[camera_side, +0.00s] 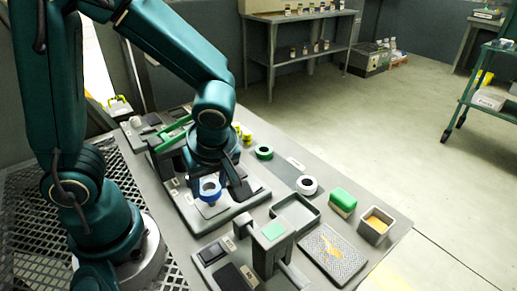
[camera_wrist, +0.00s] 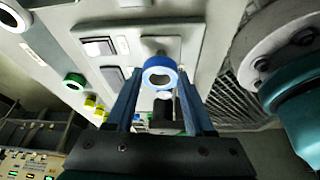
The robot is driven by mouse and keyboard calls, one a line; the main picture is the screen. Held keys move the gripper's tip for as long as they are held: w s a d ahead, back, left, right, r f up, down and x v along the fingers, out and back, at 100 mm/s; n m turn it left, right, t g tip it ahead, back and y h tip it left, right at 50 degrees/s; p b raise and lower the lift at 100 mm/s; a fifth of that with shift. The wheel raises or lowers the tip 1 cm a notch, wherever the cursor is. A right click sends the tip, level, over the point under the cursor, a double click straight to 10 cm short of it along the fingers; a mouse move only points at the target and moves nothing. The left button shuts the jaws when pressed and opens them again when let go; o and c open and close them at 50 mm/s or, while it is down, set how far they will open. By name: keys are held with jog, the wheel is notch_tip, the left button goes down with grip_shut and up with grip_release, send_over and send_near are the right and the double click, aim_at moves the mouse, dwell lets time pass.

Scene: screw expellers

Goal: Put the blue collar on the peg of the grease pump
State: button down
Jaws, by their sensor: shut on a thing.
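The blue collar (camera_side: 209,187) is a ring with an open hole. My gripper (camera_side: 218,183) is shut on it, one finger on each side. In the wrist view the collar (camera_wrist: 160,73) sits between the fingertips of my gripper (camera_wrist: 160,80), and a pale surface shows through its hole. The collar is over a grey base plate (camera_side: 222,214) on the bench, with a pale part just below it. I cannot tell which part is the grease pump's peg, nor whether the collar is around it or above it.
A green ring (camera_side: 264,152) and a white ring (camera_side: 307,185) lie behind. An empty grey tray (camera_side: 296,212), a green-topped block (camera_side: 343,201), a bin with orange contents (camera_side: 376,224) and a green-marked fixture (camera_side: 273,232) stand to the right. A green bar (camera_side: 175,133) is at the left.

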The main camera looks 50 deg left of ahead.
jog(key=shift+f, duration=0.25)
jog(key=shift+f, duration=0.35)
jog(key=shift+f, duration=0.75)
dwell(0.9)
jog(key=shift+c, duration=1)
grip_release()
jog(key=shift+o, duration=1)
